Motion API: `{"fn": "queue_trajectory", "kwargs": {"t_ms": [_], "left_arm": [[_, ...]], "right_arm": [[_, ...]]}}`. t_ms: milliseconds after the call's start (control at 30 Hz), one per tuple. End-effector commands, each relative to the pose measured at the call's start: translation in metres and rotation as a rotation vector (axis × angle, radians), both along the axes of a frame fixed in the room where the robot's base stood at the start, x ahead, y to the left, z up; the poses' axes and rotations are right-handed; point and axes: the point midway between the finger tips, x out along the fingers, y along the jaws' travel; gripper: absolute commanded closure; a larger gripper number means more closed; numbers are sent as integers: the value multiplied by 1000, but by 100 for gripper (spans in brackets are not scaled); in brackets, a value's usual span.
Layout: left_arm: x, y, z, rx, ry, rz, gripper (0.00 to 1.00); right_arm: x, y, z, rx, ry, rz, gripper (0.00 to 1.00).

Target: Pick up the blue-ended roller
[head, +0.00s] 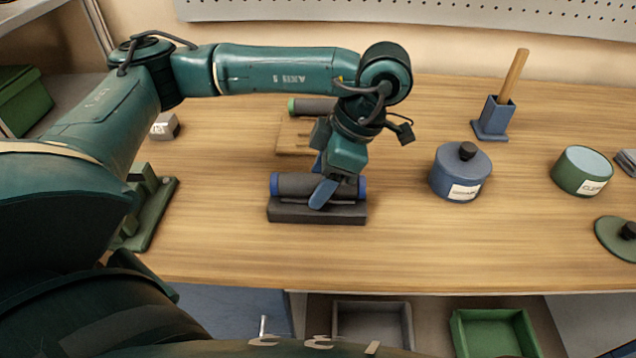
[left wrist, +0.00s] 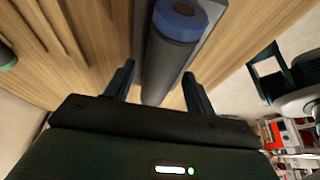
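The blue-ended roller (head: 298,184), a dark grey cylinder with blue ends, lies on a dark grey stand (head: 290,215) on the bench. My left gripper (head: 320,180) is directly over it, pointing down, with one finger on the near side and one on the far side. In the left wrist view the roller (left wrist: 167,62) passes between the two open fingers (left wrist: 159,82), and gaps show beside it. The roller's middle is partly hidden by the gripper in the head view. My right gripper is not in view.
A green-ended roller (head: 312,106) lies behind on a wooden stand (head: 292,138), partly hidden by my arm. To the right are a blue lidded pot (head: 455,181), a blue holder with a wooden stick (head: 495,118) and a green tin (head: 580,172). The bench front is clear.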

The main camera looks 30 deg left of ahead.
Motion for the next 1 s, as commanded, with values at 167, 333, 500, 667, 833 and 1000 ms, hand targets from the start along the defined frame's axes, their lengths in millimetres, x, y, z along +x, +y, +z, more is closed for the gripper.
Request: {"fn": "queue_trajectory", "kwargs": {"t_ms": [167,333,500,667,833,1000], "left_arm": [[0,0,0,0,0,0,60],[0,0,0,0,0,0,74],[0,0,0,0,0,0,88],[0,0,1,0,0,0,98],[0,0,2,0,-1,0,98],[1,0,16,0,-4,0,98]], "right_arm": [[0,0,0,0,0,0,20],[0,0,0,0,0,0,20],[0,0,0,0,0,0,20],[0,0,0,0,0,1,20],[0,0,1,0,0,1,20],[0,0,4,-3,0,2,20]]}}
